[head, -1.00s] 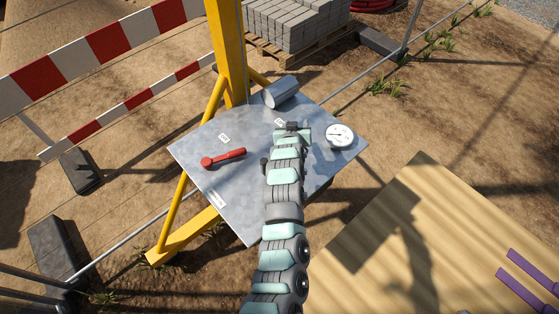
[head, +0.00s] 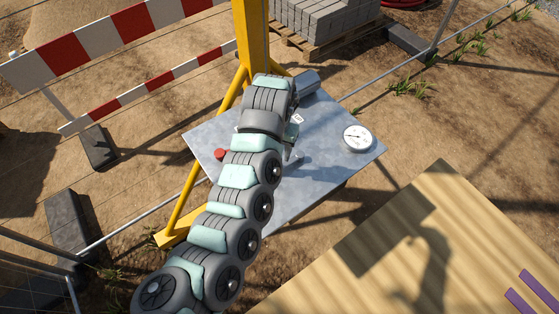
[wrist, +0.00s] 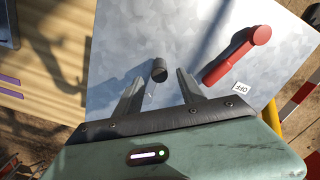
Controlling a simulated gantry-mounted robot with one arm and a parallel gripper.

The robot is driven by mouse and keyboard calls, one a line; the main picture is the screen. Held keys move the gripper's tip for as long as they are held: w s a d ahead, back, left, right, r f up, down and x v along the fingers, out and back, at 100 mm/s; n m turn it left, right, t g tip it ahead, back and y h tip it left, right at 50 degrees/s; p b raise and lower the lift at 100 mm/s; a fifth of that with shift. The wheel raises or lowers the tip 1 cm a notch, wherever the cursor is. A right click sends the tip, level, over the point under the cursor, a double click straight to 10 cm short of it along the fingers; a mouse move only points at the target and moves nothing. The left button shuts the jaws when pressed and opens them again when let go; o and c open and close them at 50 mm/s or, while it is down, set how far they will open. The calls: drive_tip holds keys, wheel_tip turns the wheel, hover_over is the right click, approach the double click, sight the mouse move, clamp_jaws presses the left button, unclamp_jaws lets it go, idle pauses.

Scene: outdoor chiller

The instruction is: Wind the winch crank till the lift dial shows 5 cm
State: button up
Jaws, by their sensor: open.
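My gripper (wrist: 160,80) is open in the wrist view, its two fingers pointing at the metal plate (wrist: 120,40). A short dark knob (wrist: 160,71), which looks like the crank's handle, shows between the fingertips. I cannot tell whether the fingers are around it or just above it; the rest of the crank is not clear. The round white lift dial (head: 357,138) sits at the plate's right corner in the head view; its reading is too small to make out. My arm hides the gripper's fingers in the head view.
A red lever (wrist: 237,55) lies close to the right finger, with a small white label (wrist: 240,87) beside it. A yellow post (head: 251,40) rises behind the plate. A striped barrier (head: 125,35) stands at the left, and a wooden surface (head: 420,240) lies at the lower right.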

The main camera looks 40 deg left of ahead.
wheel_tip(320, 180, down, 7)
drive_tip(key=shift+f+p, duration=0.2)
drive_tip(key=shift+p, duration=0.45)
drive_tip(key=shift+c, duration=0.4)
clamp_jaws()
idle(0.6)
